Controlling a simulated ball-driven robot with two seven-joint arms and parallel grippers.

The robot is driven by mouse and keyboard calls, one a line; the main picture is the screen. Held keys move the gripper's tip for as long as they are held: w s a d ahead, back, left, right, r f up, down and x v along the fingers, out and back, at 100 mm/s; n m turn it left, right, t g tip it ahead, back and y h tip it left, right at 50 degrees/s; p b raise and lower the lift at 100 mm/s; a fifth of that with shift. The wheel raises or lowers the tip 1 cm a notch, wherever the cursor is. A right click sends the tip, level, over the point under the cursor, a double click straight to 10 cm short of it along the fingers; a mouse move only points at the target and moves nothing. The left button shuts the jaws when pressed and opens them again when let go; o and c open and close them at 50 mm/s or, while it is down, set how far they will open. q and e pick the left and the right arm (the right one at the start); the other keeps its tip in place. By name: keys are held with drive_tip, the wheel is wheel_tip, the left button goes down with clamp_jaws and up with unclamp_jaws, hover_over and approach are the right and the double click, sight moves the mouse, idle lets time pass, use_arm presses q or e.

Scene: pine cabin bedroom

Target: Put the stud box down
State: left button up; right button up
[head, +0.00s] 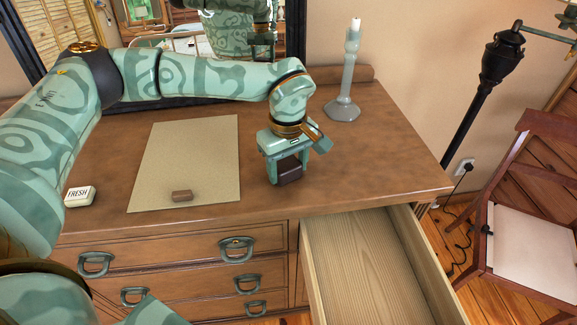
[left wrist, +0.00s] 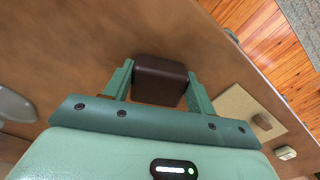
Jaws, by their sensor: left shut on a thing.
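A dark brown box, the stud box (head: 289,170), is held between the fingers of my left gripper (head: 287,166). It is over the dresser top, just right of the beige mat; I cannot tell whether it touches the wood. In the left wrist view the stud box (left wrist: 160,80) sits between the two green fingers of the left gripper (left wrist: 160,88), which are shut on it. My right gripper is not in view.
The dresser (head: 365,150) has a beige mat (head: 190,150) with a small brown block (head: 182,196) on it. A white "FRESH" box (head: 80,196) lies left. A candlestick (head: 344,106) stands at the back. An open, empty drawer (head: 365,265) juts out in front.

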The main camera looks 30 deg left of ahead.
sight(288, 166)
use_arm(q)
drive_tip(key=o, duration=1)
wheel_tip(288, 166, up, 12)
drive_tip(key=p, duration=0.3)
drive_tip(key=shift+r, duration=0.15)
